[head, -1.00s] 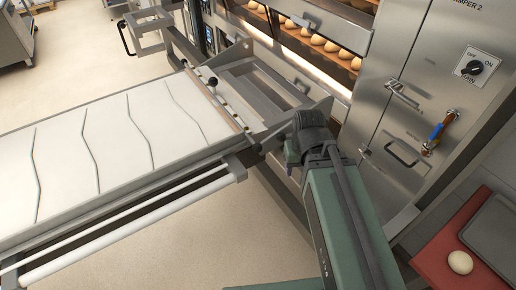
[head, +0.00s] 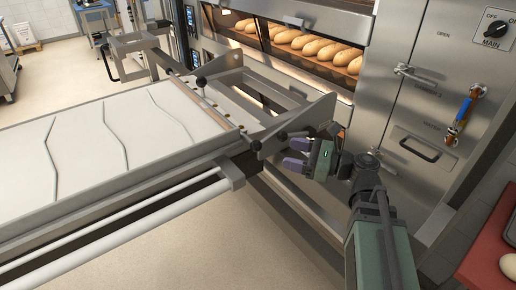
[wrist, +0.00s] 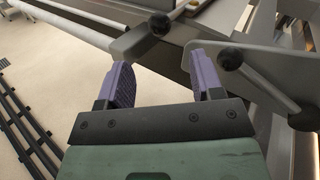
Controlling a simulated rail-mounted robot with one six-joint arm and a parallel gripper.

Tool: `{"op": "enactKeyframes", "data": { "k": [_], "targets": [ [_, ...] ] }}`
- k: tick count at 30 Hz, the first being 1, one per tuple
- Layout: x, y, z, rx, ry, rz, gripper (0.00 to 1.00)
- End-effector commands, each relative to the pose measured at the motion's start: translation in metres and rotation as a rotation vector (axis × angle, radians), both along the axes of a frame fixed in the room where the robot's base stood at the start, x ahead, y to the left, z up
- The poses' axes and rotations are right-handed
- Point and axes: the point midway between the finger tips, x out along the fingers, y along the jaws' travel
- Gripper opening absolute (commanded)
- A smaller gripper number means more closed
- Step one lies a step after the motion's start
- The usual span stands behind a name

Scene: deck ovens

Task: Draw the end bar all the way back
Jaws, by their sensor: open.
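The loader (head: 110,193) has a white belt (head: 75,140) with several dark wavy lines on it. A narrow end bar (head: 207,106) crosses the belt's oven-side end. A black knob (head: 201,82) stands near the bar's far end, and another knob (head: 256,145) sits at the near corner. My gripper (head: 292,153) is open and empty, just right of the near corner, its purple fingers pointing left at it. In the wrist view my gripper (wrist: 160,65) shows its fingers apart, with black knobs (wrist: 160,24) on grey levers just beyond. I cannot tell whether the fingers touch anything.
The lit oven opening (head: 305,45) with several loaves stands behind the loader's open metal frame (head: 288,97). A steel door with a black handle (head: 418,149) is to the right. A red surface (head: 490,255) is at the lower right. Floor is clear in front.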

Motion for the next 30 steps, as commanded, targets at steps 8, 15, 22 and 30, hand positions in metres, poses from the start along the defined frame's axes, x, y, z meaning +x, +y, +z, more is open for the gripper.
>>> {"op": "enactKeyframes", "data": {
  "k": [8,15,22,30],
  "targets": [
    [0.017,0.045,0.0,-0.003,-0.002,0.006,0.6],
    [0.035,0.091,-0.001,-0.003,-0.003,0.005,0.6],
    [0.038,0.101,-0.001,-0.004,-0.004,0.002,0.6],
    [0.038,0.1,-0.001,-0.004,-0.004,0.002,0.37]
  ]
}}
